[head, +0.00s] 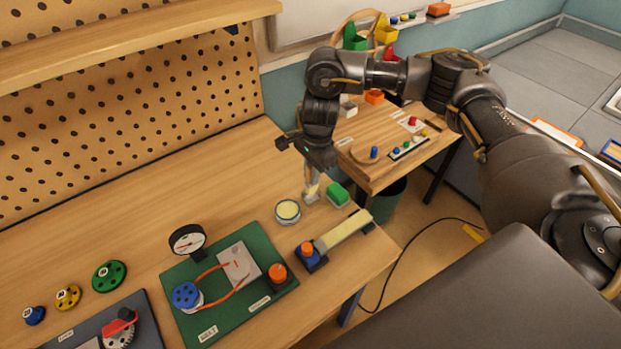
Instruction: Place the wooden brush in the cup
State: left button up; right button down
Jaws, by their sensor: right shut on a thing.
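My right gripper (313,174) comes down from above near the right end of the workbench. It is shut on a slim, pale thing, apparently the wooden brush (311,188), which points downward. The lower end of the brush is at a small greyish, see-through shape on the bench that may be the cup (311,198). It is too small to tell whether the brush is inside, in front of or above it. My left gripper is not in view.
A round tin (288,210) with a pale yellow top stands just left of the gripper, and a green block (338,193) just right. In front are a strip device (342,232) and a green board (205,275) with a gauge (187,240). The bench's left middle is clear.

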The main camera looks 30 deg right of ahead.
jog(key=shift+w+f, duration=0.25)
jog(key=shift+f, duration=0.2)
notch_tip(320, 180, down, 3)
jog(key=shift+r+p, duration=0.2)
jog(key=shift+p, duration=0.45)
jog(key=shift+f, duration=0.1)
jog(key=shift+f+b, duration=0.2)
jog(key=shift+b, duration=0.1)
jog(key=c, duration=1.4)
grip_release()
jog(key=shift+o, duration=0.2)
jog(key=shift+r, duration=0.1)
